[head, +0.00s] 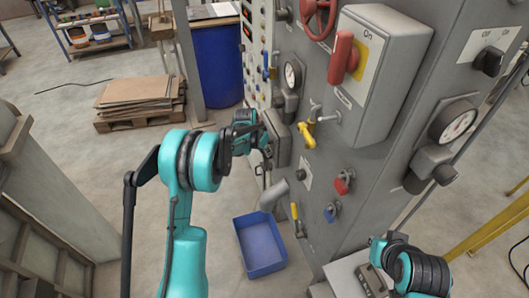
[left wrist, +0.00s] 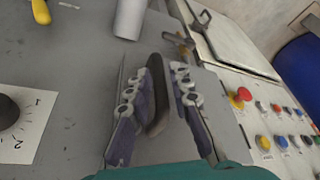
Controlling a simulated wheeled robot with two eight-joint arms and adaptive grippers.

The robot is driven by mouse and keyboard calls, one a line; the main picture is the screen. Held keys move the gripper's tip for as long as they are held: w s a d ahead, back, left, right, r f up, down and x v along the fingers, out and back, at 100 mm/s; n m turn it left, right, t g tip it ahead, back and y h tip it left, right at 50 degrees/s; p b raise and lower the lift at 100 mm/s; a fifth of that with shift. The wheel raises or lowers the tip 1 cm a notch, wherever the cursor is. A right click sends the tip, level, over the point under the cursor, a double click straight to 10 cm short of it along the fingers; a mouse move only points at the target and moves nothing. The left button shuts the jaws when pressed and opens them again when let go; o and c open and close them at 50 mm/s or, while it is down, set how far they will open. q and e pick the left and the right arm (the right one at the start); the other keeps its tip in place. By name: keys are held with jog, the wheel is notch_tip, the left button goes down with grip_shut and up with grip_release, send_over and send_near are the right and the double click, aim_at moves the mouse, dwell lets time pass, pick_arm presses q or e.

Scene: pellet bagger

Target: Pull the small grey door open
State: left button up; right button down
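The small grey door (head: 279,138) is on the left face of the grey machine in the head view and looks shut. My left gripper (head: 262,141) is right in front of it and partly hides it. In the left wrist view, a dark upright handle (left wrist: 157,95) stands between the two fingers of my left gripper (left wrist: 158,100). The fingers are apart, one on each side of the handle, with a gap showing. Whether they touch it is unclear. My right gripper (head: 372,280) is low at the right in the head view, its fingers too unclear to read.
Coloured push buttons (left wrist: 275,140) line the panel beside the door.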

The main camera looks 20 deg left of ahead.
pick_arm(q)
jog(key=shift+w+f, duration=0.1)
jog(key=shift+f, duration=0.05)
grip_shut()
jog(key=shift+a, duration=0.1)
